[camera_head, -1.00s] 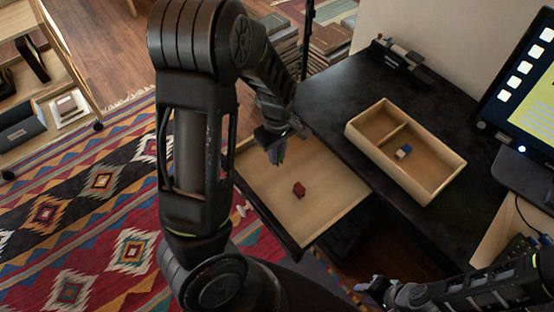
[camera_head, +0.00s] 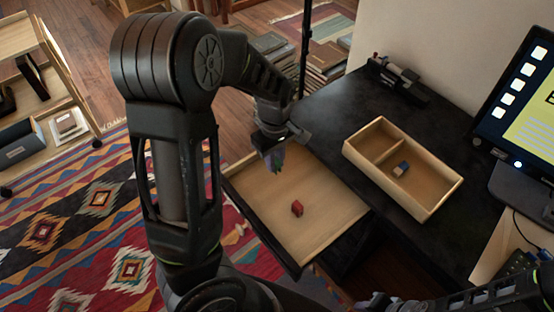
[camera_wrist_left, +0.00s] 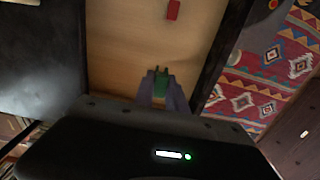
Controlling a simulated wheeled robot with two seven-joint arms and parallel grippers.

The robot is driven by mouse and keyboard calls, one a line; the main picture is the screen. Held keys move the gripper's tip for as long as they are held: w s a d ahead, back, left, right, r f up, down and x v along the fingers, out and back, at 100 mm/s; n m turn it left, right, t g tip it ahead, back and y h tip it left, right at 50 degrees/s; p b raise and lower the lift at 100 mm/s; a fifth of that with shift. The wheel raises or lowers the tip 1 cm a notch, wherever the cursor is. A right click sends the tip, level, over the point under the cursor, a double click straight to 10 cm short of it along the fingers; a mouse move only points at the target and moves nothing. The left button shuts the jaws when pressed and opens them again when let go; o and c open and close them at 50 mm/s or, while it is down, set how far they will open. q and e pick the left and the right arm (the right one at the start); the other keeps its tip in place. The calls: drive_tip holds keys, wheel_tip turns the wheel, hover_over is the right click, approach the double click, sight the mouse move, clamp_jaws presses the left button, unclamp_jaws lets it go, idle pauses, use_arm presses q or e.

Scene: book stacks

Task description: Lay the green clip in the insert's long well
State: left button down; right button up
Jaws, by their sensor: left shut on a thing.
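My left gripper (camera_head: 275,165) is above the open drawer (camera_head: 322,222), over its back left part. It is shut on the green clip (camera_wrist_left: 160,84), which shows between the fingertips in the left wrist view. In the head view the clip is only a tiny green patch. The wooden insert (camera_head: 436,211) sits on the black desk to the right. It has a small compartment at the back left and a long well (camera_head: 425,180). My right gripper (camera_head: 375,303) is at the bottom edge; its fingers are too small to read.
A red clip (camera_head: 297,208) lies in the drawer and also shows in the left wrist view (camera_wrist_left: 173,10). A monitor (camera_head: 525,100) stands at the right. A dark device (camera_head: 398,80) sits at the desk's back.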

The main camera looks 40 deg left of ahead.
use_arm(q)
drive_tip(key=w+d+r+m, duration=0.7)
drive_tip(key=w+d+m, duration=0.3)
drive_tip(key=d+m, duration=0.2)
drive_tip(key=m, duration=0.2)
drive_tip(key=shift+w+d+r+m, duration=0.2)
drive_tip(key=shift+r+m, duration=0.05)
drive_tip(key=shift+m, duration=0.05)
